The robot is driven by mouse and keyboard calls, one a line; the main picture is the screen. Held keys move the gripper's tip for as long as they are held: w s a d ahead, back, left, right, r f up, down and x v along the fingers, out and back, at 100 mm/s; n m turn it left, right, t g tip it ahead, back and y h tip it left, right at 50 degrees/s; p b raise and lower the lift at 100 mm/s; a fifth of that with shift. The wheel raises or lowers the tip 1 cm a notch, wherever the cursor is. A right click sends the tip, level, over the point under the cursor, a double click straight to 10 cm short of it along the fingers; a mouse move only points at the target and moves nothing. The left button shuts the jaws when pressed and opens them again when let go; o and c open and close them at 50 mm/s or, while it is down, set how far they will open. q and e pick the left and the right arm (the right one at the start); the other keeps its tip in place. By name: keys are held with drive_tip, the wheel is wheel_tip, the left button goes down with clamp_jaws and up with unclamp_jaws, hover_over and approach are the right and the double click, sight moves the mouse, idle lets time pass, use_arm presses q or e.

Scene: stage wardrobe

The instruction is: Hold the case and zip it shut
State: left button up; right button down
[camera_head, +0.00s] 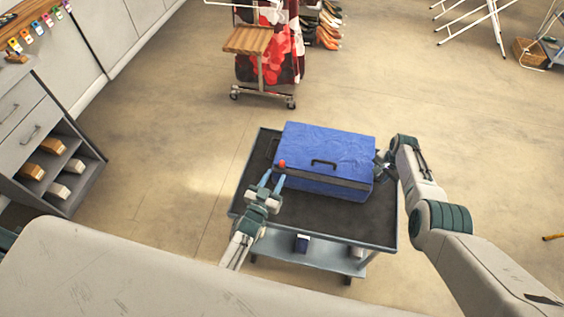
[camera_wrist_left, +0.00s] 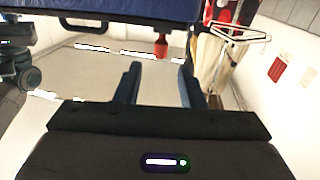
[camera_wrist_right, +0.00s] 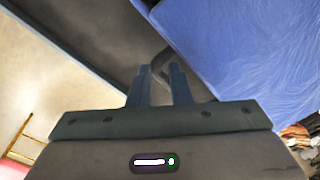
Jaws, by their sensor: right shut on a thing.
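The blue case (camera_head: 325,155) lies flat on the black-topped cart, its lid down. A dark band runs along its front edge below the lid, and a dark handle (camera_head: 324,162) shows on the lid. A red zip pull (camera_head: 282,163) is at the front left corner; it also shows in the left wrist view (camera_wrist_left: 160,46). My left gripper (camera_head: 272,181) is open and empty, just short of the pull, which is ahead between its fingers. My right gripper (camera_head: 384,160) is shut on the dark side handle (camera_wrist_right: 160,68) at the case's right end.
The cart (camera_head: 300,225) has a raised rim and bare top in front of the case. A garment rack (camera_head: 268,50) stands behind. Drawers with shoe cubbies (camera_head: 45,140) are at left.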

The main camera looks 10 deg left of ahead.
sight(281, 165)
use_arm(q)
drive_tip(key=w, duration=0.4)
drive_tip(key=w+d, duration=0.1)
drive_tip(key=w, duration=0.2)
drive_tip(key=shift+w, duration=0.1)
drive_tip(key=shift+c, duration=0.5)
clamp_jaws()
